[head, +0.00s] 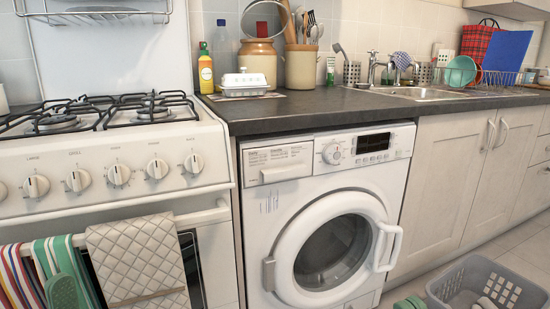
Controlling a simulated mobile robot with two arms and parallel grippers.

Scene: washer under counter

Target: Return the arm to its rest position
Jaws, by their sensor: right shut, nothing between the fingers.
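My right gripper (410,303) shows only as small green fingertips at the bottom edge, between the washer and the laundry basket. It is shut and empty, and the rest of it is cut off by the frame.
The dark counter (320,107) carries jars, bottles and a sink (420,92). A gas stove (110,170) with hanging towels (138,262) stands at the left. A grey laundry basket (487,282) sits on the floor at the lower right, beside closed cabinets (450,180).

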